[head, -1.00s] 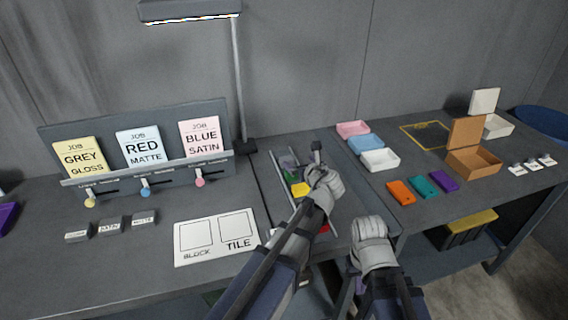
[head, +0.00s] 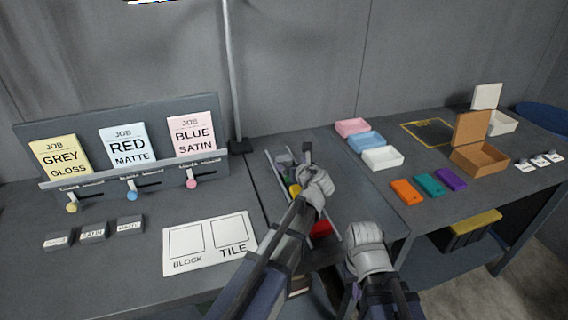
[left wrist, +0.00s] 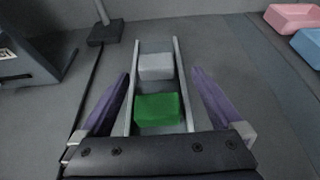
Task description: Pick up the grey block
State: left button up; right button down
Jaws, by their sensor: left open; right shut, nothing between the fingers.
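The grey block (left wrist: 157,67) lies between two rails at the far end of a narrow rack in the left wrist view. The green block (left wrist: 158,108) is just nearer than it, with a small gap between them. My left gripper (left wrist: 161,77) is open, its purple fingers spread on either side of the rack, and nothing is held. In the head view my left gripper (head: 307,152) is over the rack's far part, and the grey block (head: 284,158) shows small just left of it. My right gripper (head: 366,236) is shut and empty, low at the front right of the rack.
A yellow block (head: 295,190) and a red block (head: 320,229) lie nearer in the rack, partly hidden by my left arm. A lamp post (head: 233,80) stands behind left. Pink (head: 352,127), blue and white trays are right. A white BLOCK/TILE card (head: 209,243) lies left.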

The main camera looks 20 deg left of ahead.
aim_at(285, 159)
pick_arm(q)
jog(key=b+x, duration=0.1)
jog(key=x, duration=0.1)
jog(key=b+x, duration=0.1)
jog(key=x, duration=0.2)
jog(key=shift+s+a, duration=0.1)
jog(key=shift+a, duration=0.25)
jog(key=shift+c, duration=0.4)
jog(key=c, duration=1.3)
notch_tip(285, 159, up, 10)
jog(key=p, duration=1)
